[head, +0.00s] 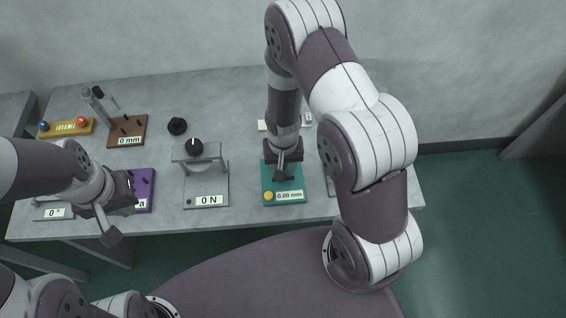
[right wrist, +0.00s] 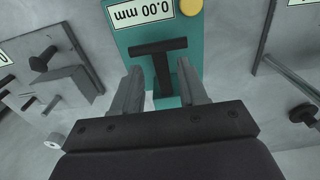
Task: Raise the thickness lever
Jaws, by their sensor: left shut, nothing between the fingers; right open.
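The teal thickness gauge (head: 289,197) stands near the table's front edge and reads 0.00 mm. It also shows in the right wrist view (right wrist: 133,35), with a black T-shaped lever (right wrist: 160,62). My right gripper (head: 281,174) is over the back part of the gauge. In the right wrist view my right gripper (right wrist: 162,88) is open, with one finger on each side of the lever's stem. I cannot tell whether the fingers touch it. In the head view the gripper hides most of the lever. My left gripper (head: 111,236) is shut and empty, off the table's front edge at the left.
A grey force stand (head: 207,188) reading 0 N is left of the gauge. A purple device (head: 145,182) and a brown 0 mm base (head: 127,129) stand farther left. A black knob (head: 177,126) sits behind. Bare table (head: 235,92) lies at the back.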

